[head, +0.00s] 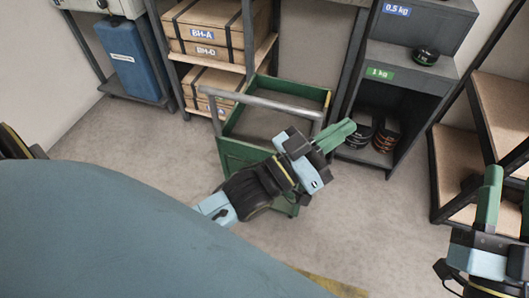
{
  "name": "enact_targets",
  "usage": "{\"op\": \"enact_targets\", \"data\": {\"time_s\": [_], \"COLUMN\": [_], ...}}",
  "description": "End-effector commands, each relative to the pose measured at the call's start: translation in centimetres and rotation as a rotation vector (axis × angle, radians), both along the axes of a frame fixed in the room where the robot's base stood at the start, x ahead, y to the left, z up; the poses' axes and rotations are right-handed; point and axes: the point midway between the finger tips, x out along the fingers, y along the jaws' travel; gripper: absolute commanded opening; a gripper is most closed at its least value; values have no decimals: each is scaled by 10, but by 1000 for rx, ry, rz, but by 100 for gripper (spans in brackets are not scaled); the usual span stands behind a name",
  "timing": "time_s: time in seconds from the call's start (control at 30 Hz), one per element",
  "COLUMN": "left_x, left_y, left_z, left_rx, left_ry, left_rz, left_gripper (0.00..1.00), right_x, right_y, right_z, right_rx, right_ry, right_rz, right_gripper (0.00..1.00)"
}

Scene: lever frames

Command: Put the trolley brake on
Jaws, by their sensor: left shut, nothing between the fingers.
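The trolley (238,155) is a green open-topped box with a grey tubular push handle (262,101) across it. It stands in the middle of the head view, in front of the shelves. My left gripper (347,129) is shut and empty. Its green fingers point up and right, past the trolley's right side. Its wrist and forearm cover the trolley's front right part. I cannot make out a brake lever; the lower trolley and its wheels are mostly hidden. My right gripper (508,198) is at the right edge, its green fingers apart, well away from the trolley.
A rack with wooden boxes (205,28) stands behind the trolley. A grey weight cabinet (412,75) with dark discs (384,135) is close on its right. A blue container (130,62) is at back left, wooden shelves (500,105) at right. Bare floor (120,140) lies left.

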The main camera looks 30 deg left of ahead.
Motion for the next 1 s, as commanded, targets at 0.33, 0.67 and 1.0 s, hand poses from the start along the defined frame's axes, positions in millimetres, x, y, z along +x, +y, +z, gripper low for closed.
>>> {"op": "enact_targets", "data": {"time_s": [0.33, 0.67, 1.0], "left_x": [21, -13, -18], "left_y": [58, 148, 155], "left_z": [-176, -236, -240], "left_rx": [278, 397, 405], "left_ry": [905, 1293, 1321], "left_rz": [204, 547, 581], "left_gripper": [0, 0, 0], "right_x": [-10, -68, -74], "right_y": [-22, -45, -47], "right_z": [-109, -160, -164], "right_rx": [-219, -323, -330], "right_ry": [837, 1292, 1328], "right_rz": [-45, -66, -68], "right_gripper": [40, 40, 40]}}
